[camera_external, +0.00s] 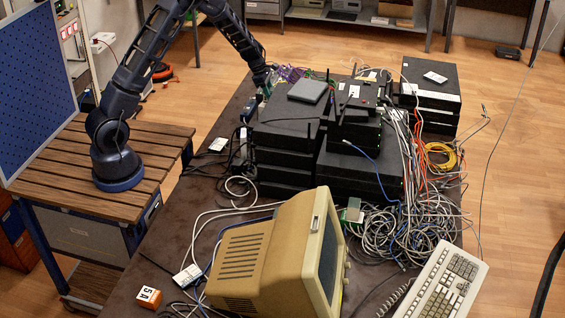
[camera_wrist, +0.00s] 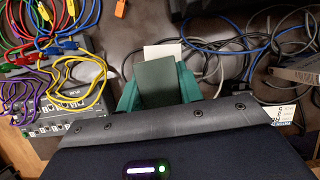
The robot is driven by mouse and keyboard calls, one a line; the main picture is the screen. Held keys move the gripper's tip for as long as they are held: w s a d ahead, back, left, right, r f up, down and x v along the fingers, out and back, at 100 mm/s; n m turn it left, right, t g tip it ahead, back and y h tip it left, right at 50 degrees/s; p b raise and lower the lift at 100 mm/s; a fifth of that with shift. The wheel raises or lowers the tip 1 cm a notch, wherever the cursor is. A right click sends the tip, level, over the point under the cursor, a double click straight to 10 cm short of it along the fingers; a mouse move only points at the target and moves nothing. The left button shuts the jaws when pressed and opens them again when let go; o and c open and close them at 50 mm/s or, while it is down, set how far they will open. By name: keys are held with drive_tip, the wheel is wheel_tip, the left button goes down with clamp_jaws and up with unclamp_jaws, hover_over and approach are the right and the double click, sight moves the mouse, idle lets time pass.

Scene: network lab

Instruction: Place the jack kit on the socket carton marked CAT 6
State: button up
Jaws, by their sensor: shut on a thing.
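My gripper (camera_wrist: 159,90) has teal fingers and is shut on a dark green box, which I take to be the jack kit (camera_wrist: 155,80). A pale flat-looking thing (camera_wrist: 163,52) shows just beyond the box, partly hidden by it. A small white carton with dark print (camera_wrist: 278,114) lies at the right of the wrist view, partly cut off by my wrist. I cannot read CAT 6 on either. In the external view my gripper (camera_external: 265,86) is low at the far left of the stacked black devices; the box is barely visible there.
Stacked black network devices (camera_external: 287,142) stand beside my gripper. White cartons (camera_external: 218,145) (camera_external: 187,275) and an orange-white 5A box (camera_external: 149,297) lie along the table's left side. A beige monitor (camera_external: 265,262), a keyboard (camera_external: 440,285) and tangled cables (camera_external: 385,225) crowd the front.

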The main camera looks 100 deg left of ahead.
drive_tip(key=shift+f, duration=0.85)
drive_tip(key=shift+f, duration=0.15)
drive_tip(key=o, duration=1)
drive_tip(key=shift+o, duration=0.2)
drive_tip(key=v, duration=1.2)
